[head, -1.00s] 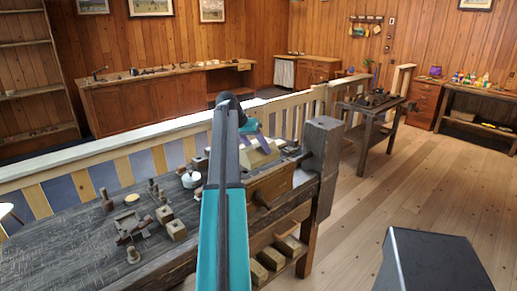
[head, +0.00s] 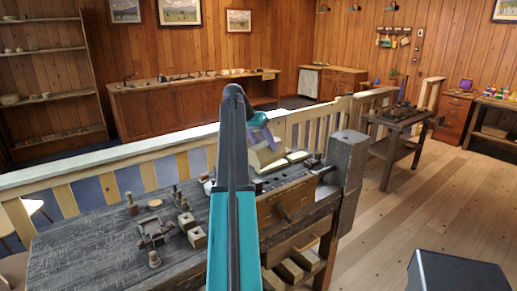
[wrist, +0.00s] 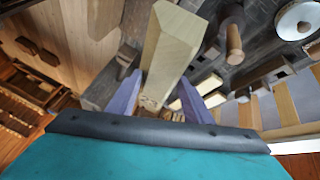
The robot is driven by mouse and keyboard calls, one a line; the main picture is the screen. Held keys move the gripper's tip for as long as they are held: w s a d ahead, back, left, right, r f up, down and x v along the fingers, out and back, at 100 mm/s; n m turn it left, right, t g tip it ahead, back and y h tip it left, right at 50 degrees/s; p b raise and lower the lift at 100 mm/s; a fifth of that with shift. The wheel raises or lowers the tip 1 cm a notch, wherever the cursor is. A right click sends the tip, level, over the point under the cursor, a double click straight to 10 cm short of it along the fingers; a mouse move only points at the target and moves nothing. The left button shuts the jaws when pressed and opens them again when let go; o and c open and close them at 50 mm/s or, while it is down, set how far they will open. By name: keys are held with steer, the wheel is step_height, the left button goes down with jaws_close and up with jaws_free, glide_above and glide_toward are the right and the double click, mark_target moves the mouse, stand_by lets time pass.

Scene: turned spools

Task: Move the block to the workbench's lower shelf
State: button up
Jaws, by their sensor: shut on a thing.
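A pale wooden block (wrist: 170,50) with a sloped face stands between the two purple fingers of my gripper (wrist: 158,97) in the wrist view, and the gripper is shut on it. In the head view the pale block (head: 266,156) shows just right of my arm, above the top of the dark workbench (head: 90,245). My gripper (head: 262,139) is partly hidden there behind my arm. Whether the block touches the bench top is not clear. The workbench's lower shelf shows partly below the drawer, with several wooden blocks (head: 289,270) on it.
Small turned pieces and wooden blocks (head: 187,222) lie on the bench top left of my arm. A thick vise jaw (head: 347,160) stands at the bench's right end. A slatted railing (head: 150,165) runs behind. The floor (head: 400,215) at right is open.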

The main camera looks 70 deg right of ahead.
steer(key=w+a+f+n+t, duration=0.1)
steer(key=w+a+n, duration=0.1)
steer(key=w+a, duration=0.7)
steer(key=w+a+f+n+t+h, duration=0.15)
steer(key=w+a, duration=0.45)
steer(key=w, duration=0.6)
steer(key=w+a+n, duration=0.2)
steer(key=w+a, duration=0.6)
steer(key=w, duration=0.2)
steer(key=w+a+f+n+t, duration=0.15)
steer(key=w+a, duration=0.35)
steer(key=a, duration=0.7)
steer(key=w+a+f+n+t, duration=0.1)
steer(key=w+a+f+n, duration=0.2)
steer(key=a, duration=0.9)
steer(key=w+a+f+n+t, duration=0.1)
steer(key=w+a+n+t, duration=0.15)
steer(key=w+a, duration=0.65)
steer(key=s+a+f+n+t+y, duration=0.1)
steer(key=s+a+f+n, duration=0.1)
steer(key=a, duration=0.9)
steer(key=s+a+f+n+y+b, duration=0.1)
steer(key=s+a+n, duration=0.3)
steer(key=a, duration=0.7)
steer(key=shift+s+a+f+n+t+y, duration=0.35)
steer(key=shift+s+a+f+y, duration=0.1)
steer(key=shift+s, duration=0.3)
